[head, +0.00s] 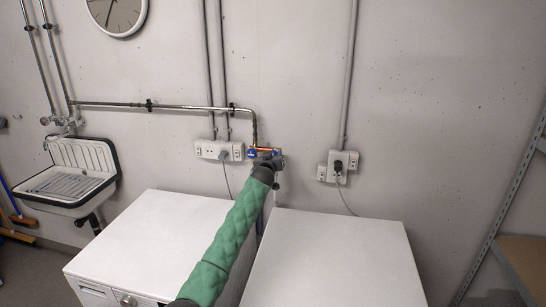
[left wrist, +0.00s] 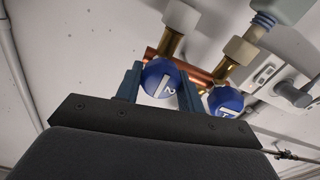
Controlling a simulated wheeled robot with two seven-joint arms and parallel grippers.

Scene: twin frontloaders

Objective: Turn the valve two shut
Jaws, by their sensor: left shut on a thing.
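Valve two is a round blue knob (left wrist: 162,80) with a white "2" and a white line, on a brass fitting of a copper pipe. My left gripper (left wrist: 160,88) has one finger on each side of this knob and is shut on it. A second blue knob, valve one (left wrist: 225,101), sits beside it to the right in the left wrist view, outside the fingers. In the head view my left gripper (head: 268,157) is at the wall behind the machines and hides most of valve two; a blue knob (head: 252,153) shows to its left. My right gripper is in neither view.
Two white machines, left (head: 160,237) and right (head: 333,262), stand below the valves with a narrow gap between them. Wall sockets (head: 219,150) and (head: 338,165) flank the valves. A sink (head: 72,187) is at the left, a metal shelf (head: 507,205) at the right.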

